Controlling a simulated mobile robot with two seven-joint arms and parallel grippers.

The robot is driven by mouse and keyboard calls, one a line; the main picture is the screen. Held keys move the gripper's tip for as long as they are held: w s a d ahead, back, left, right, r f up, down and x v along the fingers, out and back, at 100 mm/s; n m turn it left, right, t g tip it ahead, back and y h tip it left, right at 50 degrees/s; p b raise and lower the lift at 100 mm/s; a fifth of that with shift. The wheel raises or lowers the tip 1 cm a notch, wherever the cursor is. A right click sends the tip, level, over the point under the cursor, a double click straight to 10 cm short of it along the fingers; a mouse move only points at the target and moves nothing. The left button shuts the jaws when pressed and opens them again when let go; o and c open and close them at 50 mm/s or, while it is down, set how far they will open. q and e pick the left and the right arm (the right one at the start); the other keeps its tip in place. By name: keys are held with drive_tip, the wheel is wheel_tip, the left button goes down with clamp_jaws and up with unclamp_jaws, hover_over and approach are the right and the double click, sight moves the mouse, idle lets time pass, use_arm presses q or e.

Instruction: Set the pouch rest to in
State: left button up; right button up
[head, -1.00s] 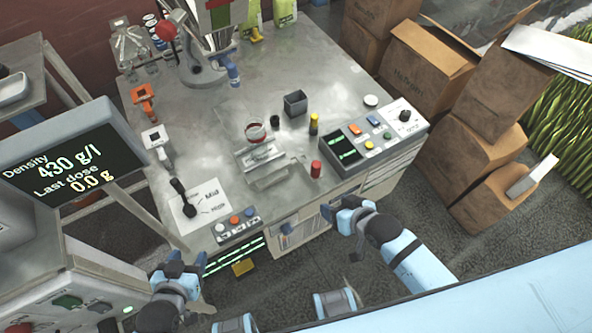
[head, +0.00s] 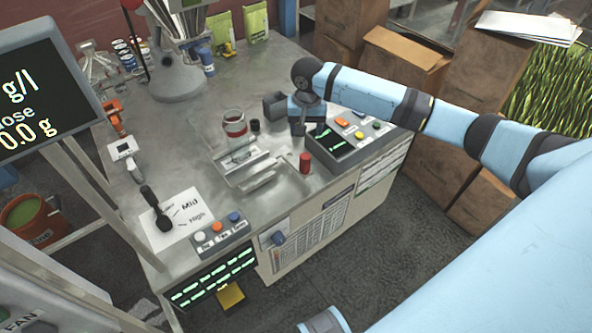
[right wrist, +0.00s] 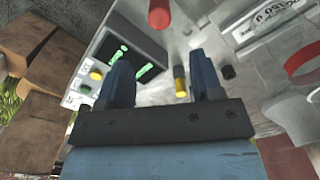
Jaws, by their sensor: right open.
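A metal bracket (head: 250,172), which may be the pouch rest, lies on the bench in front of a red-ringed clear jar (head: 235,125). No in or out marking on it can be read. A red-capped post (head: 305,162) stands to its right. My right gripper (head: 305,127) hangs over the bench, right of the bracket and beside the control box. In the right wrist view its open fingers (right wrist: 162,70) are empty. A yellow-and-black cylinder (right wrist: 181,82) shows between them, and the red post (right wrist: 159,14) shows beyond. My left gripper is out of view.
The control box (head: 333,140) with green displays and coloured buttons is close to the right gripper. A dark square cup (head: 275,104) stands behind it. A black lever (head: 157,208) and button panel (head: 222,236) occupy the front left. Cardboard boxes (head: 403,50) stand beyond the bench.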

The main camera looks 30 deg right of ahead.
sight(305, 154)
use_arm(q)
drive_tip(key=b, duration=0.3)
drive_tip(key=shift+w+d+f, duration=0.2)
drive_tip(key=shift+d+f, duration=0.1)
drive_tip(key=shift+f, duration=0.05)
use_arm(e)
wheel_tip(305, 154, down, 14)
drive_tip(key=shift+r, duration=0.15)
clamp_jaws()
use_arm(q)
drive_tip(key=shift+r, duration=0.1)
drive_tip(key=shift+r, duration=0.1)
use_arm(e)
drive_tip(key=shift+w+r, duration=0.1)
